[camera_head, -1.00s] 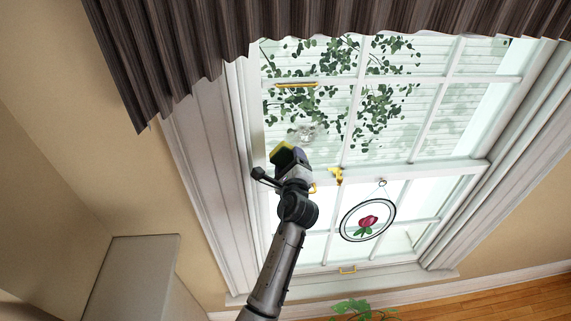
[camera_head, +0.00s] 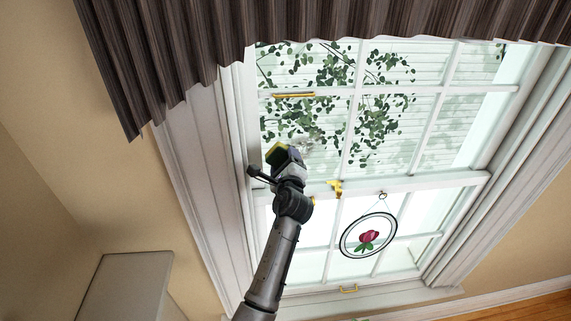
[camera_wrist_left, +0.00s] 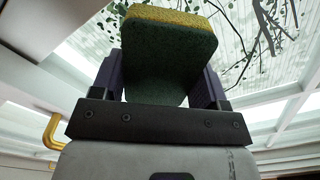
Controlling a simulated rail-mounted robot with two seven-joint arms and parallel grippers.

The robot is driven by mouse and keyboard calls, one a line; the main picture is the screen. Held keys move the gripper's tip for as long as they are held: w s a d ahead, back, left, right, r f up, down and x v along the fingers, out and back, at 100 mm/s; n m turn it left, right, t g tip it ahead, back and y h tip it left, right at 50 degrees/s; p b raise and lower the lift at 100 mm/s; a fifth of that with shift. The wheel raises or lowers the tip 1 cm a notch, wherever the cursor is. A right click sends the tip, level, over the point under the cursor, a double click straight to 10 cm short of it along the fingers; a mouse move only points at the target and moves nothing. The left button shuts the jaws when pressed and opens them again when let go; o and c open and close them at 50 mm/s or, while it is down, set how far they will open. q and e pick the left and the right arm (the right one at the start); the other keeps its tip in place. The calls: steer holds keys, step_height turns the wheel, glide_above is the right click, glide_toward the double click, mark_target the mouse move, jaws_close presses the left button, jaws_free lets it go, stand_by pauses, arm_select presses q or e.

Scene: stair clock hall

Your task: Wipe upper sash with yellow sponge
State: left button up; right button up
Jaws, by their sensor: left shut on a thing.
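The yellow sponge (camera_head: 274,154), with a dark green scrubbing side, is held in my left gripper (camera_head: 284,158). The left wrist view shows the sponge (camera_wrist_left: 168,55) gripped between both fingers, yellow face away from the palm. The upper sash (camera_head: 437,92) is a white-framed, multi-pane part of the window. My left gripper is in front of its lower left pane. A faint pale smudge (camera_head: 308,141) shows on that pane, just right of and above the sponge. I cannot tell whether the sponge touches the glass. My right gripper is out of view.
A yellow latch (camera_head: 335,188) sits on the meeting rail, right of my gripper. A round rose ornament (camera_head: 368,236) hangs before the lower sash. A dark pleated valance (camera_head: 200,50) hangs above. A yellow bar handle (camera_head: 293,95) crosses the upper left. A grey box-like piece (camera_head: 125,285) stands lower left.

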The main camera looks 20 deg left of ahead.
mark_target(323, 149)
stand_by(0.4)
arm_select(q)
steer(key=shift+b+x, duration=0.45)
steer(key=shift+x, duration=0.5)
steer(key=shift+w+d+f+b, duration=0.1)
steer(key=shift+w+d+b, duration=0.2)
steer(key=shift+d+b, duration=0.35)
steer(key=shift+w+d+f+b, duration=0.1)
steer(key=shift+w+d+b, duration=0.2)
steer(key=shift+d+b, duration=0.35)
steer(key=shift+w+d+r, duration=0.15)
steer(key=shift+w+d, duration=0.05)
steer(key=shift+d, duration=0.3)
steer(key=shift+w+d+b, duration=0.35)
steer(key=shift+d+b, duration=0.3)
steer(key=shift+b, duration=0.05)
steer(key=shift+w+d+b, duration=0.35)
steer(key=shift+d+b, duration=0.35)
steer(key=shift+b, duration=0.05)
steer(key=shift+w+d+b, duration=0.35)
steer(key=shift+d+b, duration=0.3)
steer(key=shift+b, duration=0.05)
steer(key=shift+w+d+b, duration=0.4)
steer(key=shift+d+b, duration=0.3)
steer(key=shift+d, duration=0.1)
steer(key=shift+w+d+b, duration=0.4)
steer(key=shift+d+b, duration=0.3)
steer(key=shift+d, duration=0.1)
steer(key=shift+r, duration=0.15)
